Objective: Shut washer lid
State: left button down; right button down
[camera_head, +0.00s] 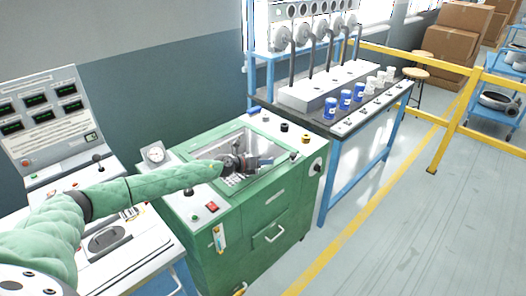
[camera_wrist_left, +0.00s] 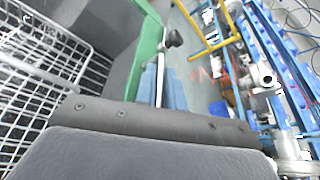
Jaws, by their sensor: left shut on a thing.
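The green washer (camera_head: 255,220) stands in the middle of the head view. Its top is open, showing a grey metal tub (camera_head: 212,152). No raised lid can be made out clearly. My left gripper (camera_head: 250,163) reaches in from the left and is over the tub. It is shut on a small dark object with a bluish end (camera_head: 266,161), which I cannot identify. In the left wrist view, a wire basket (camera_wrist_left: 40,70) lies in the tub at left, beside the green rim (camera_wrist_left: 150,45). A rod with a black knob (camera_wrist_left: 172,38) stands near that rim. My right gripper is not in view.
A control console (camera_head: 50,115) stands left of the washer. A bench (camera_head: 345,125) with blue and white cups stands behind right. A yellow rail (camera_head: 440,140) crosses the right side. The floor (camera_head: 400,230) at front right is clear.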

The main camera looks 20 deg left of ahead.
aim_at(250, 176)
pick_arm(q)
jog(key=shift+s+d+f, duration=0.15)
jog(key=shift+s+f, duration=0.05)
jog(key=shift+f, duration=0.45)
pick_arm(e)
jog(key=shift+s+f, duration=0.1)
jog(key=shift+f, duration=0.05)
pick_arm(q)
jog(key=shift+f, duration=0.15)
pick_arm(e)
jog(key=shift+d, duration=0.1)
pick_arm(q)
jog(key=c, duration=1.5)
grip_release()
jog(key=shift+w+r, duration=0.1)
jog(key=shift+r, duration=0.1)
jog(key=shift+a, duration=0.2)
